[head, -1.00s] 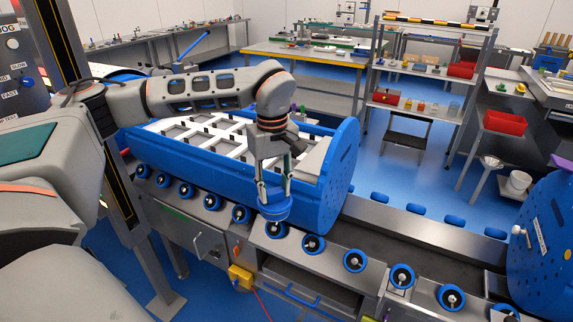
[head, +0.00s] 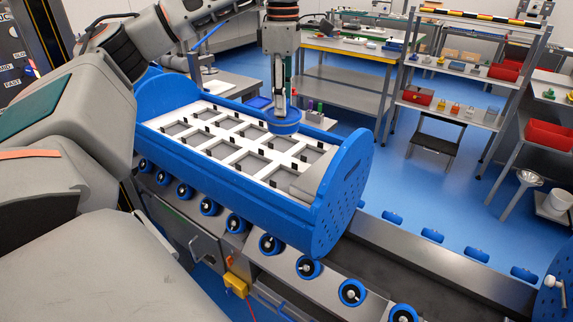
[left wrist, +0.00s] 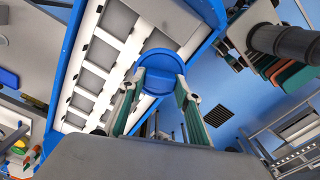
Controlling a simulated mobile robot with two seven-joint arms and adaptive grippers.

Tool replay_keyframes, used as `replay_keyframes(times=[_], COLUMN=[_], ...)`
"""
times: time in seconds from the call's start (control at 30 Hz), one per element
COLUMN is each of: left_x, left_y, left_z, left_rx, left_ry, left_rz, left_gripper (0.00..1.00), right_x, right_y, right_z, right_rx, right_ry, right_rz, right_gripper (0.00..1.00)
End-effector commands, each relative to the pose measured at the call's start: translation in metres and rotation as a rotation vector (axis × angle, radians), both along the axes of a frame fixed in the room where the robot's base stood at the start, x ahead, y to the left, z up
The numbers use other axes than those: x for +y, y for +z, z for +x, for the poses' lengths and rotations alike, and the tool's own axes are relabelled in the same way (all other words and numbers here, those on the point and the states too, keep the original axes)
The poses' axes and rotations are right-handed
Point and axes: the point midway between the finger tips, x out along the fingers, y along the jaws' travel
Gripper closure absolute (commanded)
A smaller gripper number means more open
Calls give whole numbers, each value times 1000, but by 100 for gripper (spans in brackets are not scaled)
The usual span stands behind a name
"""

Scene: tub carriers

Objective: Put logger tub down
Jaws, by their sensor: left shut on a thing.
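My left gripper (head: 281,108) points down and is shut on a small round blue tub (head: 284,122). In the left wrist view the tub (left wrist: 162,66) sits between the two fingertips (left wrist: 160,85). The tub overlaps the far right part of the big blue carrier (head: 345,190) in the head view. It appears above the carrier; its exact height is hard to tell. The carrier holds a white frame (head: 197,138) of square grey compartments, which look empty; the tub hides part of the far row. My right gripper is not in view.
The carrier rests on a conveyor with blue rollers (head: 351,292) along its front. The conveyor bed (head: 430,262) is free to the right, up to another blue end plate (head: 555,285). A shelf rack (head: 460,105) and tables stand behind, across open blue floor.

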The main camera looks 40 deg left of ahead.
Motion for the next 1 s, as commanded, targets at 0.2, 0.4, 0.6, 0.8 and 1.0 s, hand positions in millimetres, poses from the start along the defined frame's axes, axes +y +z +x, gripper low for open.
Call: replay_keyframes(times=[0.2,0.4,0.6,0.8,1.0], left_x=[0,0,0,0,0], left_y=[-50,-95,-125,-141,-166], left_z=[-1,-1,0,0,0], left_rx=[4,4,0,1,0], left_ry=[-2,-3,-3,-3,-4], left_rz=[0,0,1,0,0], left_gripper=[100,100,100,100,100], right_x=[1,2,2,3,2], right_y=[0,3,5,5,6], right_z=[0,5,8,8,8], right_rx=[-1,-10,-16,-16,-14], right_ry=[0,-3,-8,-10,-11], right_rz=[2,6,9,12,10], right_gripper=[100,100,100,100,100])
